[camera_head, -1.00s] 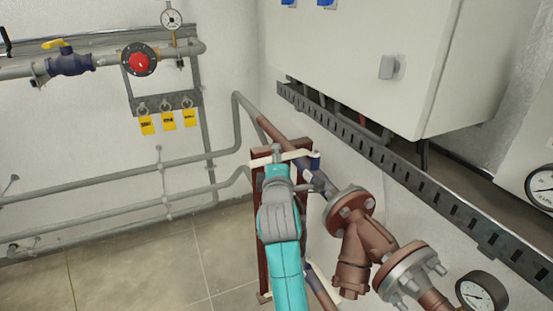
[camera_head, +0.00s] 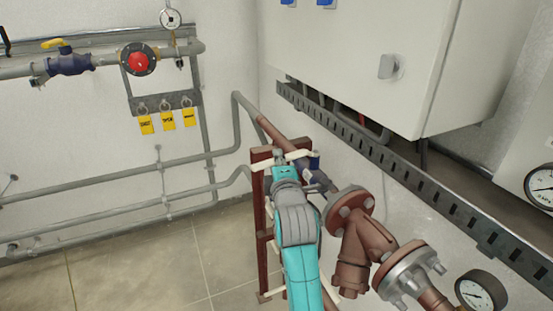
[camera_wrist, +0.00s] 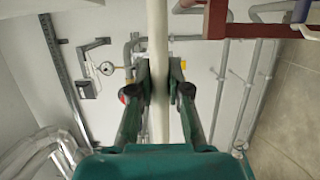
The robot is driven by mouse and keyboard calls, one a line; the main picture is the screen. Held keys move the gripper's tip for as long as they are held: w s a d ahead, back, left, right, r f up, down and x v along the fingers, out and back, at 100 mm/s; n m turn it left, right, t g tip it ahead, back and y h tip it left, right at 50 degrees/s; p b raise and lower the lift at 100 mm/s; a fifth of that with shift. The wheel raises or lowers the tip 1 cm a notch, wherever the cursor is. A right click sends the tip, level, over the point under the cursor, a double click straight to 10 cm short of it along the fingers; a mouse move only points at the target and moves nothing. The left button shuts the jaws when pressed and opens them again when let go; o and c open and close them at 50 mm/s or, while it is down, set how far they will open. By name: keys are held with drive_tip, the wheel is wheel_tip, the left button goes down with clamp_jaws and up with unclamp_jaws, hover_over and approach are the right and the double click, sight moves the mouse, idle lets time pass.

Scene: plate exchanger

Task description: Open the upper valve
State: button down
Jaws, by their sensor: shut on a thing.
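The upper valve has a cream lever handle (camera_head: 299,154) and a dark blue body (camera_head: 316,178) on the pipe by the brown frame. My gripper (camera_head: 279,156) is at this handle, and my teal arm hides part of the valve and frame. In the wrist view the cream handle (camera_wrist: 158,35) runs down the picture between the two dark fingers of my gripper (camera_wrist: 161,83). The fingers are shut on it from both sides. The exact angle of the lever to its pipe is hard to tell.
A brown frame (camera_head: 261,215) stands behind my arm, with another cream bar (camera_head: 270,296) low down. Brown flanged fittings (camera_head: 365,240) and a gauge (camera_head: 481,291) lie close on the right. A slotted tray (camera_head: 400,178) runs below the cabinet (camera_head: 370,55). Floor is clear at left.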

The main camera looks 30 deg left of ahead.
drive_tip(key=shift+s+d+f+n+g+y, duration=0.1)
drive_tip(key=shift+s+d+n+g+y, duration=0.1)
drive_tip(key=shift+d+n+g+y, duration=0.3)
drive_tip(key=shift+s+d+f+n+g+y, duration=0.1)
drive_tip(key=shift+s+d+n+g+y, duration=0.1)
drive_tip(key=shift+d+n+g+y, duration=0.3)
drive_tip(key=shift+a, duration=0.15)
drive_tip(key=c, duration=1.1)
unclamp_jaws()
drive_tip(key=shift+r, duration=0.1)
drive_tip(key=shift+s, duration=0.1)
drive_tip(key=v, duration=1.2)
